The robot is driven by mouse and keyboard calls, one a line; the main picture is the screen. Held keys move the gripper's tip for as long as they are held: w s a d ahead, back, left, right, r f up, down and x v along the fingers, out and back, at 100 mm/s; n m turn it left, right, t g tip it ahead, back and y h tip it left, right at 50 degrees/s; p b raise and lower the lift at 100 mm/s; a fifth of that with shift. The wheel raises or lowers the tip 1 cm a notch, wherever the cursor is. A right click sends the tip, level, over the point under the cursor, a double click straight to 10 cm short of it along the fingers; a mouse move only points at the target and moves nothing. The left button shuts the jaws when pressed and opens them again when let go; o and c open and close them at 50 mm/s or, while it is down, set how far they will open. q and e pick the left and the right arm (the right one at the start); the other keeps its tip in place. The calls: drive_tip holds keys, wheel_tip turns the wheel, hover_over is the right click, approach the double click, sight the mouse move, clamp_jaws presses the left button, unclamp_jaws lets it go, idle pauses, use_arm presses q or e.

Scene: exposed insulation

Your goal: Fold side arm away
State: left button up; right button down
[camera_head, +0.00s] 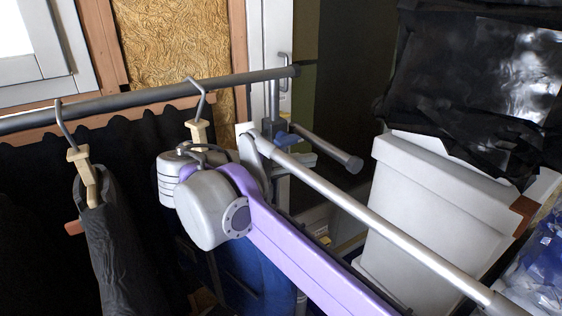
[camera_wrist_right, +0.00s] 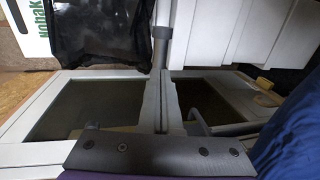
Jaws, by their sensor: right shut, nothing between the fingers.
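A short grey side arm (camera_head: 327,148) with a dark end cap sticks out to the right from the upright near the end of the clothes rail (camera_head: 150,96). My right gripper is largely hidden behind my arm's grey joints in the head view. In the wrist view my right gripper (camera_wrist_right: 162,100) is shut and empty, above a dark screwed plate. A grey pole stands beyond it; contact is unclear. My left gripper is out of view.
Two hangers (camera_head: 82,160) hang on the rail, the left one with a dark garment. Pale bins (camera_head: 430,190) under black plastic (camera_head: 470,85) stand at the right. A blue barrel (camera_head: 250,275) is below my arm. A dark doorway opens behind the side arm.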

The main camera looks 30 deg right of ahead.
sight(337, 156)
drive_tip(key=x, duration=0.5)
drive_tip(key=shift+d+f, duration=0.1)
drive_tip(key=shift+d, duration=0.25)
